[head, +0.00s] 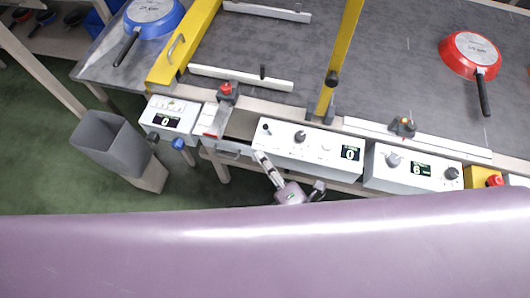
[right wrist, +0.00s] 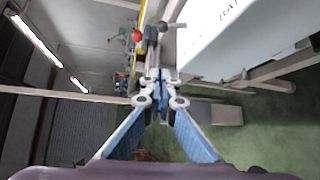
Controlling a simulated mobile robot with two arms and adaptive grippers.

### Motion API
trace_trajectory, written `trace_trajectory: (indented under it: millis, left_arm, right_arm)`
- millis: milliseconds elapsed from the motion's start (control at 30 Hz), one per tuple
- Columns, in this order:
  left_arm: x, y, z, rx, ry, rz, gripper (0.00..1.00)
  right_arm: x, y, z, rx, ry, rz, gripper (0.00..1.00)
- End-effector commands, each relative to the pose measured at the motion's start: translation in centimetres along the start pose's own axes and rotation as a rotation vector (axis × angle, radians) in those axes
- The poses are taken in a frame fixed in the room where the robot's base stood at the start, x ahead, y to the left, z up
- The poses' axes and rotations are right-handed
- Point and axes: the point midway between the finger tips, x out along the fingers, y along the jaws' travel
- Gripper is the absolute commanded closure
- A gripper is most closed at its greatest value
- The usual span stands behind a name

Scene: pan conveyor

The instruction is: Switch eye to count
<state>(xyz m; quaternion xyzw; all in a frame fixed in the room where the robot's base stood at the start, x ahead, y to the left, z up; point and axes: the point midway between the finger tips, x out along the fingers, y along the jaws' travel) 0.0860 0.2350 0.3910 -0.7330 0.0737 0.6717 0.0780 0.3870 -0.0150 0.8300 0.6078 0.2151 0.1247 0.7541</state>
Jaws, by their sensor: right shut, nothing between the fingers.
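The task's eye switch cannot be told for certain; no label for it is readable. The middle white control box (head: 308,148) has several knobs and a display reading 0. Its white side also fills the upper right of the right wrist view (right wrist: 235,40). A small red-topped device (head: 226,91) stands on the conveyor edge up-left of this box. My right gripper (head: 262,157) is at the lower left end of the middle box, shut and empty; its closed fingers also show in the right wrist view (right wrist: 159,82). Contact with the box cannot be told. My left gripper is out of view.
A left box (head: 168,118) has a blue knob. A right box (head: 413,168) and a red button (head: 494,181) stand further right. A grey bin (head: 110,150) stands at left.

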Motion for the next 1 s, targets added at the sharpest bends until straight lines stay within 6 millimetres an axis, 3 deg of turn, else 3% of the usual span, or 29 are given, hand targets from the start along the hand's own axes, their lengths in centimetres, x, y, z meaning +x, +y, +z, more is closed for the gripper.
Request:
trace_trajectory:
  millis: [400, 633, 1000]
  left_arm:
    - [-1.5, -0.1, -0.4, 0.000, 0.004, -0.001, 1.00]
    - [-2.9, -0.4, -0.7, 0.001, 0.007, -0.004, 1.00]
    - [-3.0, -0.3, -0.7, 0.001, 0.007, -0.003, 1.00]
  right_arm:
    - [8.1, 0.2, 0.2, 0.000, 0.000, 0.000, 1.00]
    - [6.7, 0.2, 3.2, -0.002, 0.001, -0.001, 1.00]
    - [6.5, 0.0, 3.8, 0.001, 0.000, 0.000, 1.00]
